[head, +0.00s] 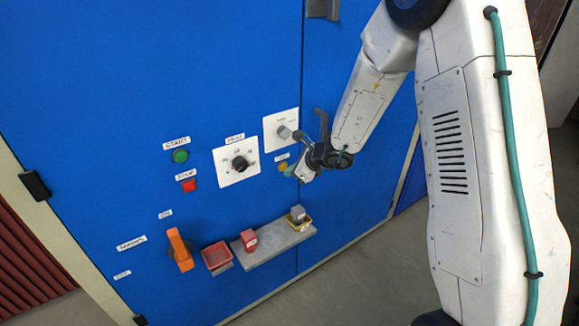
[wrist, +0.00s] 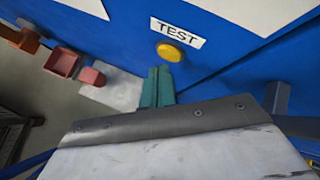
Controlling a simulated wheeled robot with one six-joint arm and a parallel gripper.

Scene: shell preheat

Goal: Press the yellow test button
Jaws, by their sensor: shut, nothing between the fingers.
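The yellow test button (head: 283,167) is on the blue panel, below a white plate with a grey knob. In the wrist view the round yellow button (wrist: 170,52) sits under a white label reading TEST (wrist: 178,33). My gripper (head: 303,174) is just right of the button in the head view. In the wrist view my gripper (wrist: 158,72) shows its green fingers closed together, empty, with their tips just below the button. I cannot tell whether the tips touch the panel; the button's face is uncovered.
A green start button (head: 180,156), a red stop button (head: 189,185), a black dial (head: 240,163) and an orange handle (head: 180,250) are on the panel to the left. A grey shelf (head: 270,248) with small blocks juts out below. The grey knob (head: 285,132) is close above my gripper.

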